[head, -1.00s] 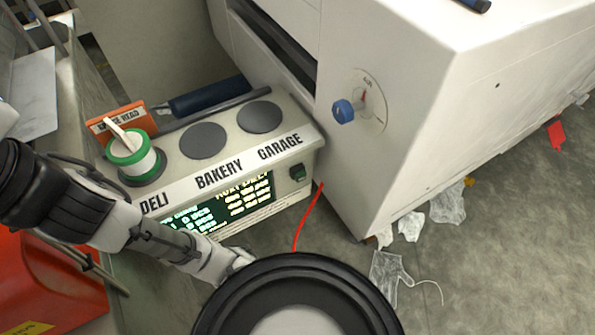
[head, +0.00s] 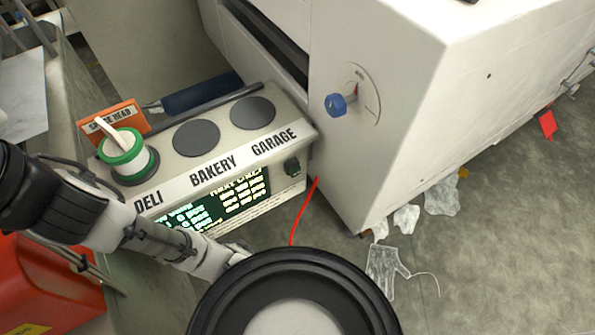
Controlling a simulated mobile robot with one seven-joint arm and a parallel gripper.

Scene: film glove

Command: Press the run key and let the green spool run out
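The green spool (head: 123,152) stands on the DELI pad at the left end of a pale console (head: 225,165), with a white strip lying across its top. The BAKERY and GARAGE pads are bare. A small dark green key (head: 292,167) sits on the console front, right of the lit display (head: 225,200); I cannot read a label on it. My arm comes in from the left, below the console. My gripper (head: 234,259) is at the arm's end, in front of the display's lower edge and apart from the key. Its fingertips are hidden at the bottom.
A white cabinet (head: 400,110) with a blue knob (head: 337,104) stands right of the console. A red cord (head: 303,212) hangs to the floor. A clear glove (head: 385,270) and film scraps (head: 440,197) lie there. An orange sign (head: 112,117) stands behind the spool.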

